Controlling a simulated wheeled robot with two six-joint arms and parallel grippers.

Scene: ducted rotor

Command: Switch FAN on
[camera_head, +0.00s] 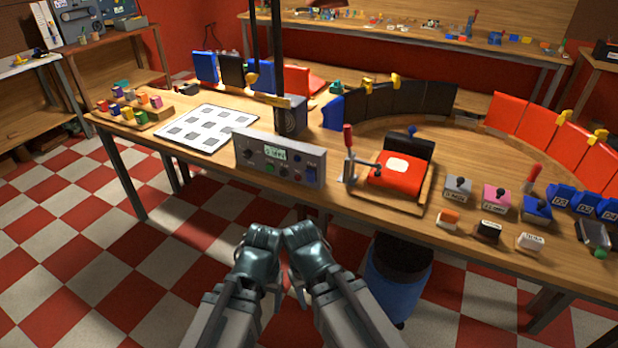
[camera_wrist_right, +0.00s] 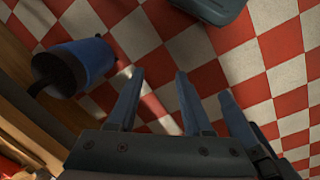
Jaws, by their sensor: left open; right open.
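A grey control box (camera_head: 280,160) stands at the front edge of the long wooden table in the head view. Its face has a small lit display (camera_head: 275,153), a dark knob on the left and small coloured controls below and to the right. Its labels are too small for me to read surely, so I cannot tell the FAN switch or its state. My left gripper (camera_head: 262,238) is open and empty, in front of and below the box. My right gripper (camera_head: 302,236) is beside it, also apart from the box. In the right wrist view the right gripper (camera_wrist_right: 158,78) is open and empty above the floor.
A red block in a wooden fixture with a red-handled clamp (camera_head: 348,150) is right of the box. A white sheet with grey squares (camera_head: 205,128) lies left. Several small labelled blocks (camera_head: 497,197) are farther right. A blue bin (camera_head: 395,285) stands below the table.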

